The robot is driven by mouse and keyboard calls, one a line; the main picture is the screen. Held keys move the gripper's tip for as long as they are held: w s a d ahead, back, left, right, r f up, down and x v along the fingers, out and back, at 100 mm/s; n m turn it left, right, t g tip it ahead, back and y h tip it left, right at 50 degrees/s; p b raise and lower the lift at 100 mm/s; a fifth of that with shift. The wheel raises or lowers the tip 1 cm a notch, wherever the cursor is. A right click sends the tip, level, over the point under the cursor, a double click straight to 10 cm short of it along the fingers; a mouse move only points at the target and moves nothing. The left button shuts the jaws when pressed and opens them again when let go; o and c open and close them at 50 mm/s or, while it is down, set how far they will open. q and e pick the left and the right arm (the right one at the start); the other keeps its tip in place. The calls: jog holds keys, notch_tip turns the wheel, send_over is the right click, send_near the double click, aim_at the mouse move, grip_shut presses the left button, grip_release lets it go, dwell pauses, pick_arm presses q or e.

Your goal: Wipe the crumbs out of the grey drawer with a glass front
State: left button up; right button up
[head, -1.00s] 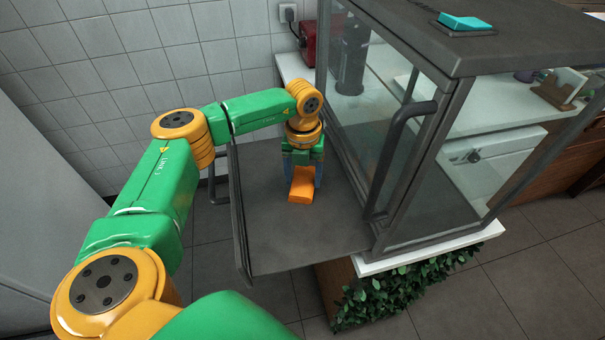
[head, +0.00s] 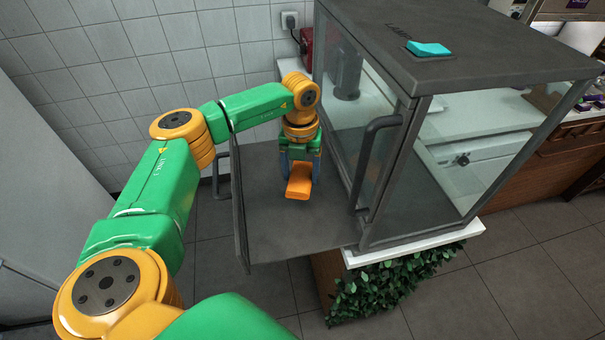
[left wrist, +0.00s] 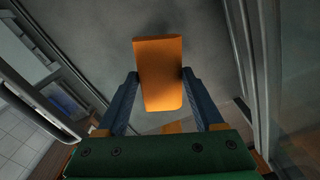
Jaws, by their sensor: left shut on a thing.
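The grey drawer (head: 265,238) is pulled out to the left of the glass-sided case, and its floor looks bare from here. I cannot make out crumbs. My left gripper (head: 299,172) is inside the drawer, shut on an orange block-shaped wiper (head: 299,184). In the left wrist view the orange wiper (left wrist: 160,75) sits between the blue fingers of the gripper (left wrist: 160,92), over the grey drawer floor (left wrist: 205,45). I cannot tell whether the wiper touches the floor. My right gripper is not in view.
The glass case (head: 450,150) with a dark handle (head: 375,155) stands right of the drawer. A turquoise thing (head: 429,48) lies on its top. Leafy greenery (head: 385,285) hangs below the white ledge (head: 420,243). A tiled wall (head: 140,60) is behind.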

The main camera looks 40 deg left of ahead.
pick_arm(q)
notch_tip(320, 180, up, 3)
jog(key=shift+s+d+f+p, duration=0.1)
jog(key=shift+d+p, duration=0.05)
jog(key=shift+p, duration=0.7)
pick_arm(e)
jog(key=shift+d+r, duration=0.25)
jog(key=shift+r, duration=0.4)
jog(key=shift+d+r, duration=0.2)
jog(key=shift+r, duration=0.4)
